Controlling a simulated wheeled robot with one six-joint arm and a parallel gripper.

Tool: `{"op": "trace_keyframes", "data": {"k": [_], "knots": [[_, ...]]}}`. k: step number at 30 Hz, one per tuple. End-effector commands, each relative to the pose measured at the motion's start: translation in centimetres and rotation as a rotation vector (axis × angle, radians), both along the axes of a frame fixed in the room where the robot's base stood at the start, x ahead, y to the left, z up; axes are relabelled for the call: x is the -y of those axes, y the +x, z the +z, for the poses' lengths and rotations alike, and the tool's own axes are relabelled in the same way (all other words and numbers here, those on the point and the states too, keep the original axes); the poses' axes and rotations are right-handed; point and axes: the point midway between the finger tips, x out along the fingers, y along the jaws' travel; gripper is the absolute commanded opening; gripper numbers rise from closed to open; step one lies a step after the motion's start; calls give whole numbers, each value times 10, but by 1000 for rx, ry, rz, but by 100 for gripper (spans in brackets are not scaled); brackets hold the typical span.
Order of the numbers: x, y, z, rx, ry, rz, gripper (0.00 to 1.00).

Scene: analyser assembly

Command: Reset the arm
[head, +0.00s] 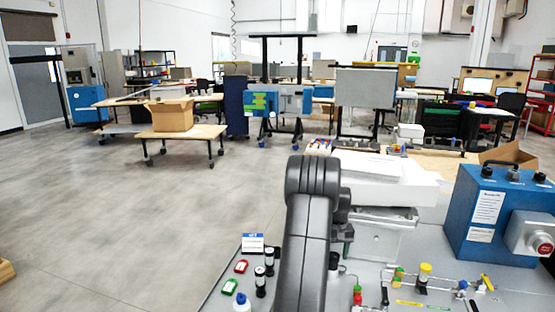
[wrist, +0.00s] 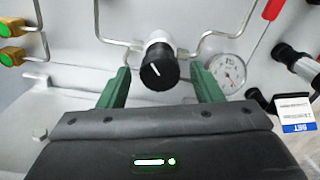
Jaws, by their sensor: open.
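My gripper (wrist: 161,88) is open in the wrist view, with two green fingers set apart. A black knob (wrist: 158,69) with a white pointer line, on a pale cylindrical collar, shows between and beyond the fingertips. I cannot tell how close the fingers are to it, and no contact shows. In the head view my dark arm rises over the grey panel (head: 215,297); the gripper itself is not seen there.
A round gauge (wrist: 228,72), metal tubes and green push buttons (wrist: 8,59) surround the knob. A blue box (head: 495,212) with a red button stands at the right in the head view. Small bottles and tags lie on the panel's left. Open floor (head: 120,220) lies left.

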Motion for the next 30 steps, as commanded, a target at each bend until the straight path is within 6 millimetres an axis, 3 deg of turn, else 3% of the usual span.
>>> {"op": "trace_keyframes", "data": {"k": [15,30], "knots": [[0,0,1,1,0,355,59],[0,0,0,1,0,403,59]]}}
